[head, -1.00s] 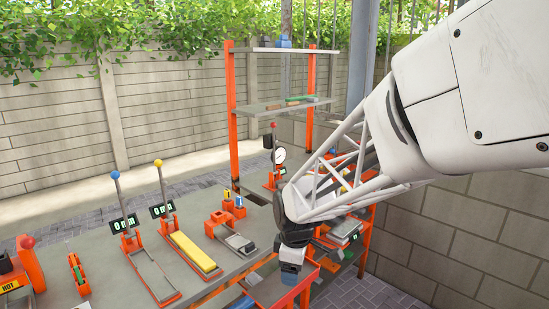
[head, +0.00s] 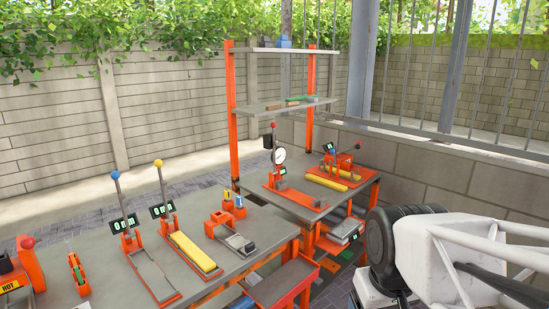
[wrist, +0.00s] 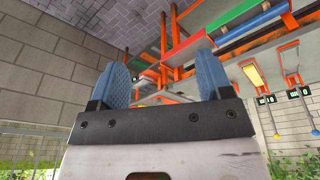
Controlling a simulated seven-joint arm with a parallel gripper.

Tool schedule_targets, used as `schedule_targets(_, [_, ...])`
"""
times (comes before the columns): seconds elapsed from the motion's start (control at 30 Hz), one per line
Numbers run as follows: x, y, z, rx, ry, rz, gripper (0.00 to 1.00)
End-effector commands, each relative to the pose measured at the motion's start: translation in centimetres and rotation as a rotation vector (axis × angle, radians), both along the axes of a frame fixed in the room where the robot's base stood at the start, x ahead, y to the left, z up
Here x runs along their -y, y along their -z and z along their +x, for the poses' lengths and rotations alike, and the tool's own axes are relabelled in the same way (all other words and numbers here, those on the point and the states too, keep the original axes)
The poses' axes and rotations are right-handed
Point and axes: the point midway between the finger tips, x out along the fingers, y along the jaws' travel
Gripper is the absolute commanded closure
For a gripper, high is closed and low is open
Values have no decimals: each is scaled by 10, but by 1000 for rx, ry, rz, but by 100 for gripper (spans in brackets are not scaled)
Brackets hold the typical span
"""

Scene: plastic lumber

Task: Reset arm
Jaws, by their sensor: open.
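My gripper shows in the wrist view (wrist: 158,85) as two blue fingers standing apart on a dark mount. Nothing is between them; only the background shows there. In the head view my white arm is folded low at the right edge, beside the far workbench, and the fingertips are not visible there. The arm is clear of the near workbench (head: 130,288) and the far workbench (head: 345,192).
The near bench carries lever stations with a yellow bar (head: 195,252) and an orange block fixture (head: 225,217). The far bench holds a dial gauge press (head: 279,160) and yellow pieces. An orange-post shelf (head: 285,104) stands behind. A block wall (head: 480,195) runs along the right.

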Motion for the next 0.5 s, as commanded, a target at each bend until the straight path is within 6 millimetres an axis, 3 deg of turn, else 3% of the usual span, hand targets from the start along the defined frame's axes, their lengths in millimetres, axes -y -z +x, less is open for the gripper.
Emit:
schedule_targets(0.2, [9,-2,-28,17,141,25,28])
schedule_targets(0.5, [11,-1,-34,18,173,31,28])
